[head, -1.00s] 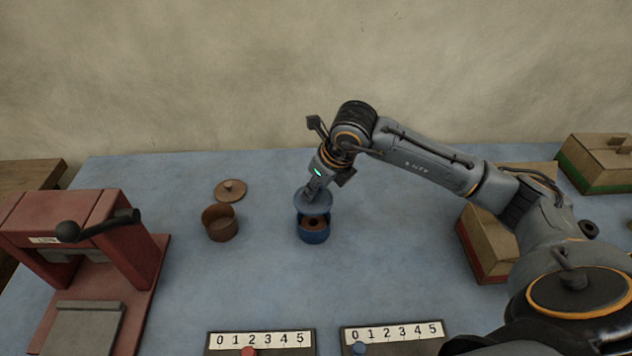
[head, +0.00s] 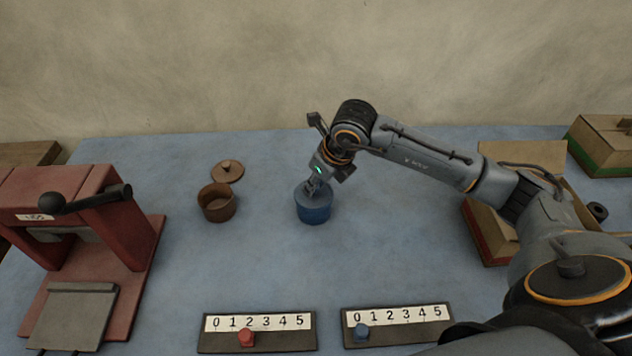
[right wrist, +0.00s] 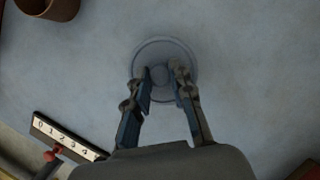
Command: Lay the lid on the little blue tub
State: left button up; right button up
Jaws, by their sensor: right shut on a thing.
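The little blue tub (head: 314,214) stands upright on the blue table, right of the brown tub. Its blue lid (head: 303,190) sits on the tub's top, and I see no gap between them in the head view. My right gripper (head: 314,190) comes down from above and is shut on the lid's knob. In the right wrist view the lid (right wrist: 152,50) shows as a round disc, with the fingertips (right wrist: 160,77) on both sides of the knob. The tub's inside is hidden by the lid. My left gripper is not in view.
A brown tub (head: 217,207) stands open to the left, with its brown lid (head: 228,172) lying behind it. A red press (head: 135,236) is at the far left. Two number scales (head: 258,345) lie in front. Cardboard boxes (head: 492,237) are at the right. The middle table is clear.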

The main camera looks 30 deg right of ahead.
jog(key=shift+f+b, duration=0.45)
jog(key=shift+b, duration=0.9)
dwell(2.1)
jog(key=o, duration=1.5)
jog(key=shift+r+p, duration=2)
jog(key=shift+r, duration=1.55)
jog(key=shift+f, duration=0.1)
